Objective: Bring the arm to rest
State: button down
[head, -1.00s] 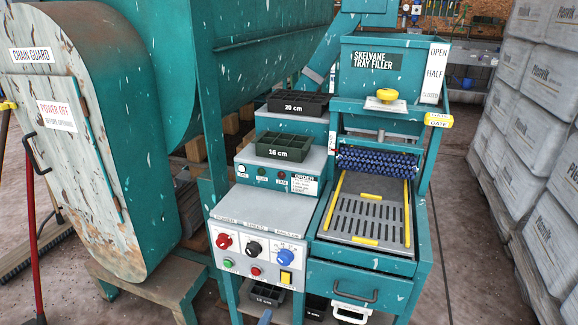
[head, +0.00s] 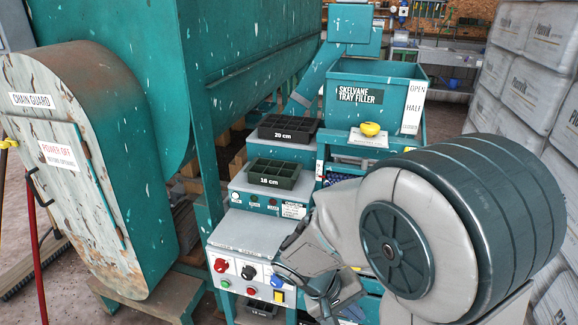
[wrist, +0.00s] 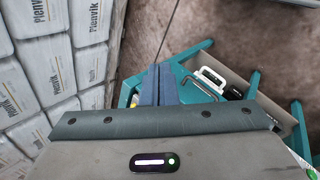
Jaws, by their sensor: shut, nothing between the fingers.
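My arm (head: 440,235) is folded large across the lower right of the head view, in front of the teal tray filler (head: 375,100). It hides the filler's bed and most of its lower right side. My gripper shows in the wrist view (wrist: 157,72), its two blue-grey fingers together with nothing between them. It points down past the filler's teal frame, over the floor, and appears apart from everything. I cannot make out the fingertips in the head view.
A control panel (head: 250,268) with knobs and buttons stands left of my arm. The chain guard (head: 75,175) is at left. Stacked white bags (wrist: 45,60) stand close beside the filler, with a floor gap between.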

jog(key=s+r+m+t+y+p, duration=0.1)
jog(key=s+r+y+p, duration=0.1)
jog(key=r, duration=0.8)
jog(key=s+d+r+m+t+y+p, duration=0.1)
jog(key=s+r+y+p, duration=0.2)
jog(key=r, duration=0.7)
jog(key=y+p, duration=0.2)
jog(key=p, duration=0.1)
jog(key=shift+s+d+t, duration=0.2)
jog(key=shift+t, duration=0.2)
